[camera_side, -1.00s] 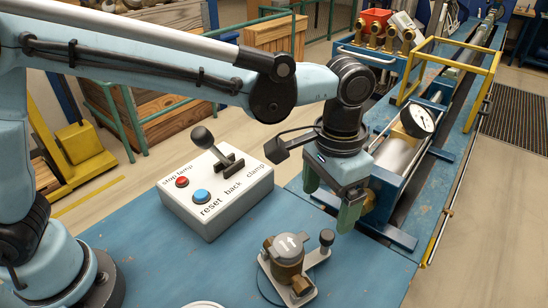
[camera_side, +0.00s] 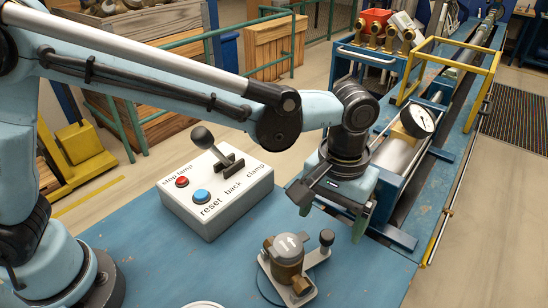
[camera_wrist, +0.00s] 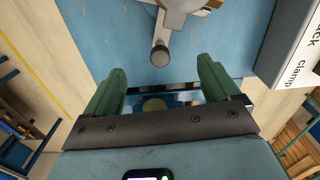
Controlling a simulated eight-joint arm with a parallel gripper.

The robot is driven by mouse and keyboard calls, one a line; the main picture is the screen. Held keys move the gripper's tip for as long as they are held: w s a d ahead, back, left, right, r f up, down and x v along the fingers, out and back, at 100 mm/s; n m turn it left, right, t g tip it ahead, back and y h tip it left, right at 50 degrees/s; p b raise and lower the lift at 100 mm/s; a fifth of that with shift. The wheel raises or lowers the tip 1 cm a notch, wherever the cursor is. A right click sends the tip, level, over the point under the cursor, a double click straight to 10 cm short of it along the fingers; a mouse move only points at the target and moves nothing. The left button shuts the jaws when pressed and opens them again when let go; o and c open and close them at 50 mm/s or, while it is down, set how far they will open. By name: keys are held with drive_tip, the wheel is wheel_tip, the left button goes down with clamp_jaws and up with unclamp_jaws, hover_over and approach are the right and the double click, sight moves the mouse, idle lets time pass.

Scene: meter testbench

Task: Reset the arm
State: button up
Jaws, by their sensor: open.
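My gripper (camera_side: 333,214) is open and empty, with its green fingers hanging above the right part of the blue table, between the control box and the test bench. In the wrist view my gripper (camera_wrist: 160,90) shows its two green fingers spread apart with nothing between them. My arm reaches across from the left in the side view.
A white control box (camera_side: 222,218) with a lever (camera_side: 208,145), a red button and a blue reset button stands on the blue table (camera_side: 130,245). A brass meter on a clamp fixture (camera_side: 288,262) stands in front of my gripper. The bench with a pressure gauge (camera_side: 417,121) is behind.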

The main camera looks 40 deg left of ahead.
sight(327, 234)
drive_tip(key=shift+f, duration=0.5)
drive_tip(key=shift+f, duration=0.9)
drive_tip(key=shift+f, duration=0.25)
drive_tip(key=c, duration=0.4)
drive_tip(key=shift+c, duration=0.2)
